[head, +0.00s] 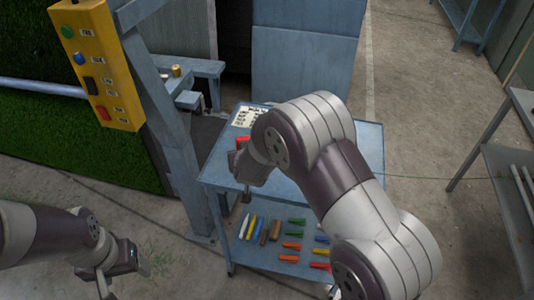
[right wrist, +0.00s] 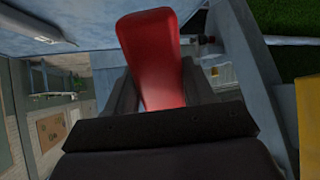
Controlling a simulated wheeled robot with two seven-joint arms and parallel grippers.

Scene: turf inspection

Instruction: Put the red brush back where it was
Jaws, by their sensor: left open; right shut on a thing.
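The red brush (right wrist: 150,55) fills the top middle of the right wrist view, held between the dark fingers of my right gripper (right wrist: 155,95). In the head view a small red part of the brush (head: 242,142) shows beside my right gripper (head: 246,170), over the left side of the blue cart's top (head: 368,150). My right arm hides much of the cart top. I cannot tell whether the brush touches the top. My left gripper (head: 118,268) is open and empty at lower left, over the floor and away from the cart.
The cart's lower shelf (head: 245,262) holds several coloured pieces (head: 291,246). A paper sheet (head: 250,117) lies on the top's back left. A yellow button box (head: 97,65) on a blue post and green turf (head: 50,140) stand left. Grey shelving (head: 510,165) stands right; floor between is clear.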

